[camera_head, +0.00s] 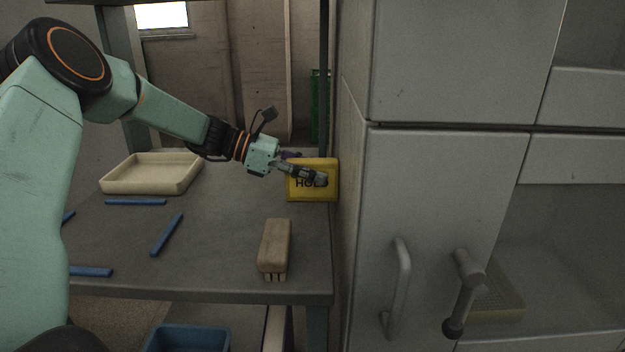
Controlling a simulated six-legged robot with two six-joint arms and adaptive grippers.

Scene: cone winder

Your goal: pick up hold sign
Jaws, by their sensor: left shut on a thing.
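The hold sign (326,192) is a yellow block with dark "HOLD" lettering. It stands upright at the right back of the grey table, close to the cabinet's side. My left gripper (318,176) reaches in from the left and is shut on the sign. I cannot tell whether the sign's lower edge touches the table. My right gripper is not in view.
The grey table (215,240) bears a cream tray (151,187), several blue bars (166,235) and a brown brush-like block (274,246). A grey cabinet (440,180) with handles stands close on the right. A blue bin (187,338) is below the table's front edge.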

